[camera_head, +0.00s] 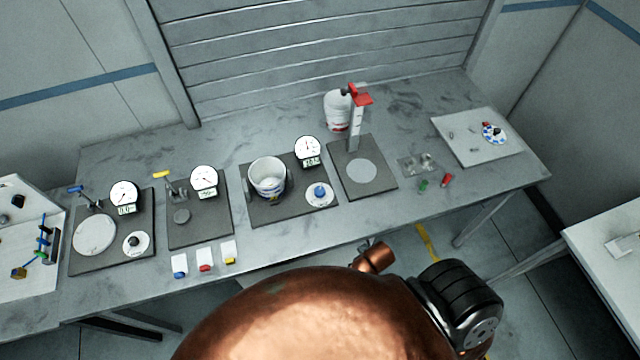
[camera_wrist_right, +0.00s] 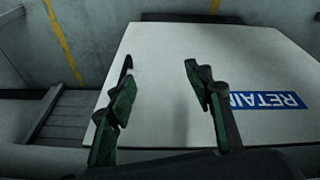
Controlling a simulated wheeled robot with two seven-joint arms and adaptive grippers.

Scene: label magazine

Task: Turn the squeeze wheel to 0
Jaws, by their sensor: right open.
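I cannot tell for certain which wheel is the squeeze wheel. In the head view, a white dial with a blue knob (camera_head: 319,193) sits on the dark middle plate, beside a white cup (camera_head: 267,180) and a round gauge (camera_head: 307,150). A white dial with a dark centre (camera_head: 136,244) sits on the left plate. A blue-and-white wheel (camera_head: 493,133) lies on the pale right plate. Their markings are too small to read. My right gripper (camera_wrist_right: 158,68) is open and empty in the right wrist view, over a white surface. My left gripper is not in view.
The long grey table (camera_head: 410,100) also bears a stand with a red top (camera_head: 359,95), a white bottle (camera_head: 337,111) and small red and green pieces. A white side table (camera_head: 610,225) stands at right. A blue RETAIN label (camera_wrist_right: 268,101) lies on the white surface.

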